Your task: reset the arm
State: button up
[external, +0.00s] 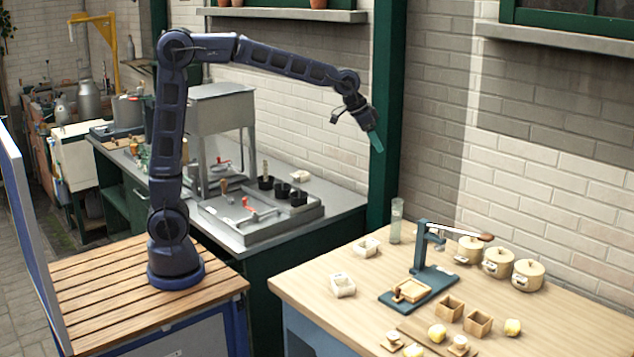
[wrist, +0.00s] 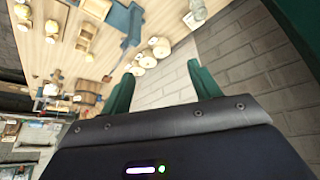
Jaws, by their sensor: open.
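My gripper (external: 375,141) is held high in the air at the end of my raised, outstretched arm, in front of the dark green post. In the external view its green fingers point down and to the right. In the wrist view the two green fingers of the gripper (wrist: 163,88) stand wide apart with nothing between them. The wooden table and the brick wall lie beyond them. My gripper touches nothing.
The wooden table (external: 310,281) holds a blue lever press (external: 421,262), several lidded pots (external: 497,262), small wooden boxes (external: 450,308) and white dishes. A metal counter (external: 335,195) with a tray stands behind. The green post (external: 387,120) is close to my gripper.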

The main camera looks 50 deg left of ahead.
jog(key=s+a+r+n+y, duration=0.1)
jog(key=s+a, duration=0.2)
jog(key=a, duration=0.4)
jog(key=s+a+r+n, duration=0.1)
jog(key=s+a, duration=0.2)
jog(key=a, duration=0.4)
jog(key=s+a+f+n+y, duration=0.1)
jog(key=s+a+f, duration=0.3)
jog(key=s+a, duration=0.7)
jog(key=s+a+f+n+y, duration=0.1)
jog(key=s+a+f+n, duration=0.3)
jog(key=s+a, duration=0.7)
jog(key=s, duration=0.2)
jog(key=shift+s+a+f+y, duration=0.2)
jog(key=shift+s+a+y, duration=0.1)
jog(key=shift+s+a, duration=0.1)
